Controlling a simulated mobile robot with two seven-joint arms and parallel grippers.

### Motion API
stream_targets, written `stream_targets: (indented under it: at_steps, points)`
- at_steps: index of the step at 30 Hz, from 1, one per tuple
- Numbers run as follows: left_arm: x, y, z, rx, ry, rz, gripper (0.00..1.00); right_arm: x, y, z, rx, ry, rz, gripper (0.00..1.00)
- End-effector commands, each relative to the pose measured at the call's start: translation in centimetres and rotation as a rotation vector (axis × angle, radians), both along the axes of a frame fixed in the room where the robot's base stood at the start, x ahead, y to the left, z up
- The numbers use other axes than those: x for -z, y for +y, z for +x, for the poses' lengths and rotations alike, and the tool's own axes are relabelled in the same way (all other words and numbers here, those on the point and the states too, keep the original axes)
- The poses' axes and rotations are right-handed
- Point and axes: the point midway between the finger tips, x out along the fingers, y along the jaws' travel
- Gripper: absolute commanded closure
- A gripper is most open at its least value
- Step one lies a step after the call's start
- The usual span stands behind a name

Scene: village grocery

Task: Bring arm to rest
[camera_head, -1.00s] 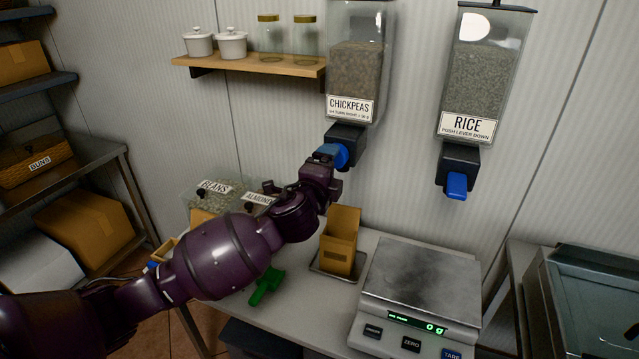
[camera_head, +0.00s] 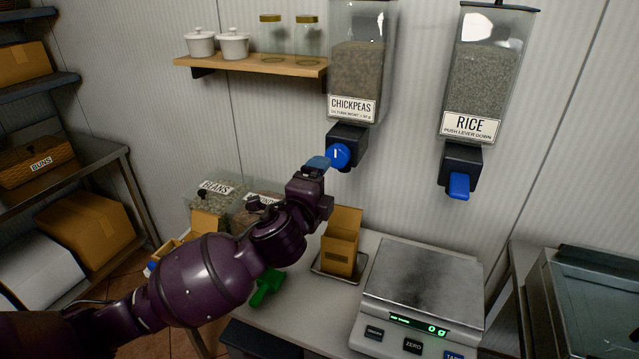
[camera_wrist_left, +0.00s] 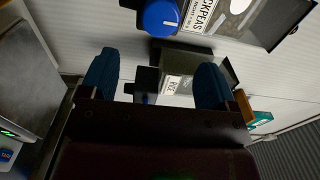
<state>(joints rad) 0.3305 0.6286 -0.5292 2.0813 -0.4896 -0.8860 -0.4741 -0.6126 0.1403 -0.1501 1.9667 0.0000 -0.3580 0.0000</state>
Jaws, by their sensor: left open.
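My left arm reaches in from the lower left in the head view. Its gripper (camera_head: 318,164) is just left of the blue knob (camera_head: 338,156) of the chickpeas dispenser (camera_head: 357,75), and its far finger is hidden. In the left wrist view the two blue fingers of the gripper (camera_wrist_left: 156,88) are wide apart with nothing between them. The blue knob (camera_wrist_left: 161,18) lies beyond the fingertips there, apart from them. My right gripper is in neither view.
An open cardboard box (camera_head: 340,243) stands on a small tray below the dispenser. A scale (camera_head: 420,285) reading 0 g is to its right. The rice dispenser (camera_head: 482,80) hangs at right.

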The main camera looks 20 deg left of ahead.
Motion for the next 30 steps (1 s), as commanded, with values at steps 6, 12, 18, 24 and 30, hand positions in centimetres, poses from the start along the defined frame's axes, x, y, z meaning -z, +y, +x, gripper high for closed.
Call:
stream_targets:
  at_steps: [6, 12, 18, 24, 30]
  points:
    - [0.0, 0.0, 0.0, 0.0, 0.0, 0.0, 0.18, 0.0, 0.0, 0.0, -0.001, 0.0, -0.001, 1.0]
    - [0.0, 0.0, 0.0, 0.0, 0.0, 0.0, 0.18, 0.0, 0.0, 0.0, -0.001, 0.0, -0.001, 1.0]
    - [-0.1, -0.4, 0.0, 0.025, -0.005, -0.053, 0.18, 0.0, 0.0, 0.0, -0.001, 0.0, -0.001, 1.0]
    - [-0.4, -2.1, 0.4, 0.157, 0.016, -0.299, 0.18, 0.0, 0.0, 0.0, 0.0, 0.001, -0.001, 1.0]
    - [3.5, -1.9, -0.8, 0.202, 0.11, -0.6, 0.18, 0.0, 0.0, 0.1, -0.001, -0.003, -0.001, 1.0]
